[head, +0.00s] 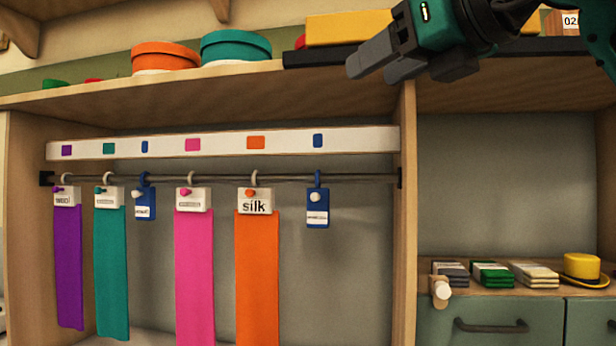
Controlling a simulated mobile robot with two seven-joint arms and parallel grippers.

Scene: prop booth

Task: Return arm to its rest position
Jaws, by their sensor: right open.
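My right gripper (374,66) is at the top right of the head view, its arm coming in from the upper right corner. Its grey fingers point left and down, in front of the upper shelf edge. It is open and I see nothing between the fingers. My left gripper is not in view.
Purple, teal, pink and orange (257,275) cloths and blue tags (317,207) hang from a rail (225,179). Round boxes (235,46) stand on the upper shelf (190,84). An upright divider (404,210) separates the right bay, with folded stacks (492,273) and a yellow hat (580,266).

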